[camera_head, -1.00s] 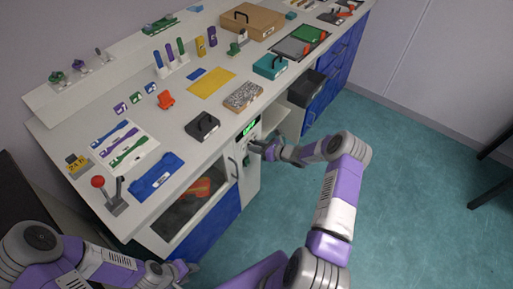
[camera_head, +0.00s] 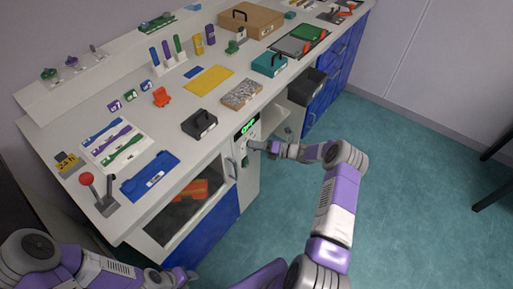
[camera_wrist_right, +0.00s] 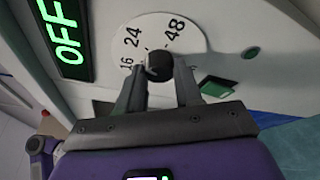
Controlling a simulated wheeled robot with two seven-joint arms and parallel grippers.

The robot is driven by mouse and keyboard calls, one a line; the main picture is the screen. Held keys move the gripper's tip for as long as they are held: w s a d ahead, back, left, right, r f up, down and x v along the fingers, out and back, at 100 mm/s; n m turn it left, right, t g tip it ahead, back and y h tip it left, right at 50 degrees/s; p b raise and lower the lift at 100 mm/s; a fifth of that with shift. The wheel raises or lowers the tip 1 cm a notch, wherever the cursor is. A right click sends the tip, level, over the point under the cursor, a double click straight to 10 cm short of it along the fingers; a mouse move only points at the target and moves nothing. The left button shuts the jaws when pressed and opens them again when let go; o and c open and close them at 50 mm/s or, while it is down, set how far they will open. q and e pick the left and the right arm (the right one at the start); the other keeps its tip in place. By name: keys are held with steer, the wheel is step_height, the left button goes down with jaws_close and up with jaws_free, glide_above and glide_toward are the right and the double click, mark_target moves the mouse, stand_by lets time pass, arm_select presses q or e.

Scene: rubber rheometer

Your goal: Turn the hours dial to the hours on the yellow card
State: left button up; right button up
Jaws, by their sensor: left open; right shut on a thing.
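The yellow card (camera_head: 67,161) stands at the left end of the worktop and appears to read 24 h. The hours dial is a white disc (camera_wrist_right: 184,25) in the right wrist view, with 16, 24 and 48 readable on it. Its black knob (camera_wrist_right: 159,65) sits between the fingertips of my right gripper (camera_wrist_right: 160,76), which is shut on it. In the head view my right gripper (camera_head: 256,146) is at the cabinet front, hiding most of the dial. My left gripper (camera_head: 184,277) is low at the bottom edge, away from the dial, and its fingers are barely visible.
A display (camera_wrist_right: 61,28) beside the dial shows OFF in green. A green rocker or button (camera_wrist_right: 217,86) lies to the dial's right. A glass-fronted compartment (camera_head: 190,210) is left of the dial.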

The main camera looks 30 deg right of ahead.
steer(key=shift+m+b, duration=0.3)
steer(key=shift+m, duration=0.5)
steer(key=o, duration=1)
steer(key=shift+o, duration=0.2)
steer(key=shift+y, duration=0.3)
steer(key=p+v, duration=0.1)
steer(key=v, duration=0.6)
steer(key=shift+s+d+p, duration=0.2)
steer(key=shift+s+p, duration=0.1)
steer(key=shift+p, duration=0.05)
